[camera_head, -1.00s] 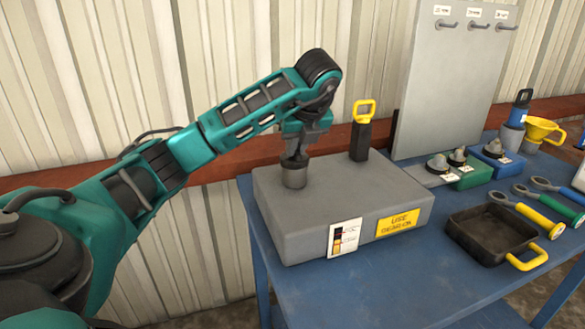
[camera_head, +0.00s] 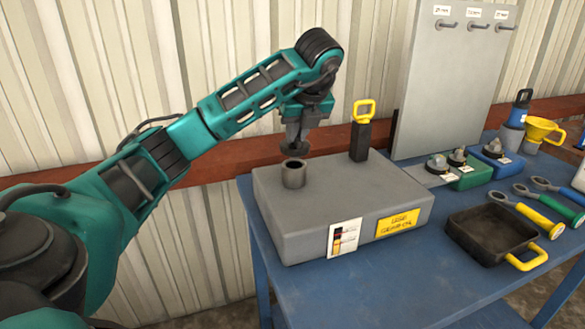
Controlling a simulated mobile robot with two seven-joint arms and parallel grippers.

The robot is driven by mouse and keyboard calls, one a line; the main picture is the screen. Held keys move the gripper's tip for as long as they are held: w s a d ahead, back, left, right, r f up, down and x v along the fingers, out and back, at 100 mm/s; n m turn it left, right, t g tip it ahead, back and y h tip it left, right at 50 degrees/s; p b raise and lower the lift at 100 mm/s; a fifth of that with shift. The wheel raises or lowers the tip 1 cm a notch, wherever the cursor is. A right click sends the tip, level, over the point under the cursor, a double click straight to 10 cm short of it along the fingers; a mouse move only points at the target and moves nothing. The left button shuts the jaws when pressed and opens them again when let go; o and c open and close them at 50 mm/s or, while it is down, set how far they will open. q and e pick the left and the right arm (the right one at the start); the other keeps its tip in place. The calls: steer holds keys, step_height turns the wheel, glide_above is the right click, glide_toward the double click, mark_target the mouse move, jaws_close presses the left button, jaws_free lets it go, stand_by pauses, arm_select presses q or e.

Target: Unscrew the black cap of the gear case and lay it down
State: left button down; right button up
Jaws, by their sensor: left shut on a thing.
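The grey gear case (camera_head: 335,205) sits on the blue table. Its round filler neck (camera_head: 293,174) stands up at the back left of its top, and its mouth is open. My left gripper (camera_head: 296,141) points down just above the neck. It is shut on the dark cap (camera_head: 294,149), which is clear of the neck with a small gap below it. The gripper partly hides the cap's top. My right gripper is not in view.
A black dipstick (camera_head: 362,134) with a yellow loop rises from the case. A dark pan (camera_head: 488,232) with a yellow handle lies to the right. Wrenches, caps on coloured blocks and a yellow funnel (camera_head: 543,130) stand farther right. Blue table (camera_head: 390,283) in front is bare.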

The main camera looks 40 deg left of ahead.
arm_select(q)
steer(key=shift+r, duration=2.35)
